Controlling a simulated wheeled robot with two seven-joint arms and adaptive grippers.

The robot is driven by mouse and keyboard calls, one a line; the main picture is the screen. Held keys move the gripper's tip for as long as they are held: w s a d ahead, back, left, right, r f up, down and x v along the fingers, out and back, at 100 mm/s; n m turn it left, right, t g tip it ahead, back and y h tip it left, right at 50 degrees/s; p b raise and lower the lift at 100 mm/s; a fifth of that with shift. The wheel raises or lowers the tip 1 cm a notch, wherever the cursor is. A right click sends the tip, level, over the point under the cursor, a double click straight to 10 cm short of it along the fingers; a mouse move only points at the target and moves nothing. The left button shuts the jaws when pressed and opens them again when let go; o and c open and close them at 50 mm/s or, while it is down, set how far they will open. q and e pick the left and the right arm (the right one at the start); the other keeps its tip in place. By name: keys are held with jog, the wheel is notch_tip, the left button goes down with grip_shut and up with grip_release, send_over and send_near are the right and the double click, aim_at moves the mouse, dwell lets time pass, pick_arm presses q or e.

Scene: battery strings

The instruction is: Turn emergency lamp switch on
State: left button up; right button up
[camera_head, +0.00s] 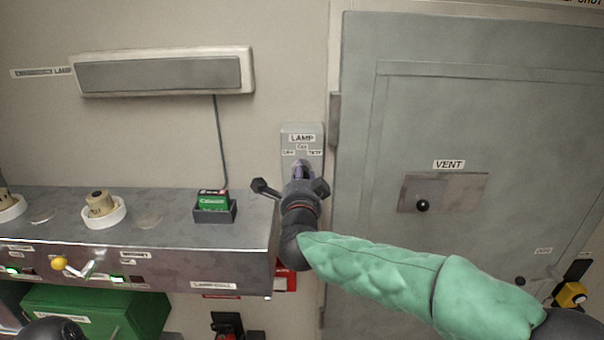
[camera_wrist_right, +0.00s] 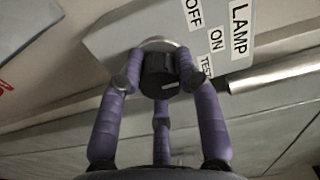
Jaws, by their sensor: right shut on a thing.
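The lamp switch plate (camera_head: 316,140) is a grey box on the wall, labelled LAMP with OFF, ON and TEST. It also shows in the right wrist view (camera_wrist_right: 150,22). Its black round knob (camera_wrist_right: 160,74) has a white mark on its lower part, and sits between the purple fingers of my right gripper (camera_wrist_right: 158,88). That gripper is shut on the knob. In the head view my right gripper (camera_head: 300,175) covers the knob. The emergency lamp (camera_head: 160,74) is a long box with a grey, unlit panel at upper left.
A metal bench (camera_head: 180,250) stands left of the switch, with a green battery (camera_head: 212,202) in a dark holder and white round sockets. A grey cabinet door (camera_head: 460,130) labelled VENT is close on the right. A green box (camera_head: 95,312) sits below the bench.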

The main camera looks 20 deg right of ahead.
dwell(0.5)
jog(key=o, duration=1.1)
jog(key=shift+o, duration=0.2)
jog(key=v, duration=1.2)
